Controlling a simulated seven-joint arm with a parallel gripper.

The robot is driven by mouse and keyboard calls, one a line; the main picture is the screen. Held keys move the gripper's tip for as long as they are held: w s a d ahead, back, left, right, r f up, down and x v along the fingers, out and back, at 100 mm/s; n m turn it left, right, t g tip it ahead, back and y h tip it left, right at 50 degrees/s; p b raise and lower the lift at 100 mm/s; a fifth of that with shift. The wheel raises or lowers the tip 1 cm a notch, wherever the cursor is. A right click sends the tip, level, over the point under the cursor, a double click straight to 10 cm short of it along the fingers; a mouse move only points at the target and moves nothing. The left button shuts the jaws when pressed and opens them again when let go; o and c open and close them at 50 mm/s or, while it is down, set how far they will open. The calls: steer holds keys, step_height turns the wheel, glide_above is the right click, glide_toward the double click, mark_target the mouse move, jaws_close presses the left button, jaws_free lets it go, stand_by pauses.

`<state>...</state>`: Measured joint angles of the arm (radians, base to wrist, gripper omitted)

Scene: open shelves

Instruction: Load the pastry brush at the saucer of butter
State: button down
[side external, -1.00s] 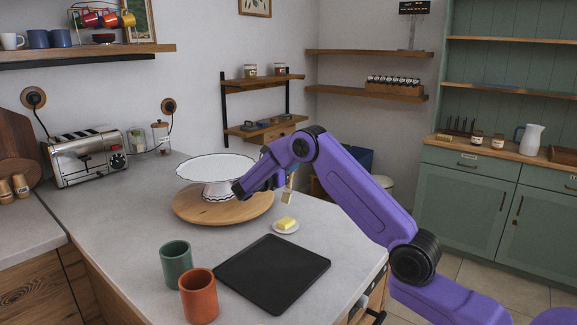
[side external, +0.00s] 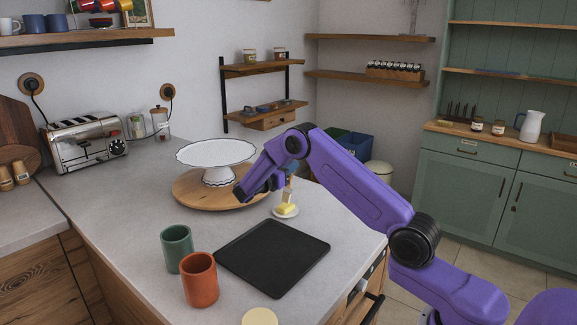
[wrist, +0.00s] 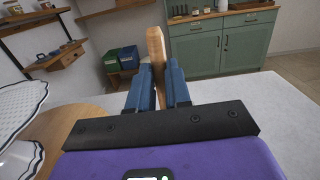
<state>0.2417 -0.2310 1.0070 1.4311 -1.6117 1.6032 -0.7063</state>
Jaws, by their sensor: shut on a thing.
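The pastry brush (side external: 288,192) hangs upright from my gripper, bristles down. My gripper (wrist: 158,88) is shut on its wooden handle (wrist: 155,45), which rises between the blue fingers in the wrist view. The white saucer (side external: 276,214) sits on the counter and holds a yellow block of butter (side external: 286,209). The brush's lower end is right at the top of the butter in the side view. I cannot tell whether the bristles touch it or stand just behind it. The saucer and the bristles are hidden in the wrist view.
A white cake stand (side external: 216,152) on a round wooden board (side external: 190,193) stands close left of the gripper. A black mat (side external: 272,262) lies in front of the saucer. A green cup (side external: 177,248) and an orange cup (side external: 200,280) stand at the front left.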

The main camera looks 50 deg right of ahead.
steer(key=shift+f, duration=0.5)
stand_by(1.4)
step_height(320, 180, up, 7)
stand_by(1.0)
stand_by(0.6)
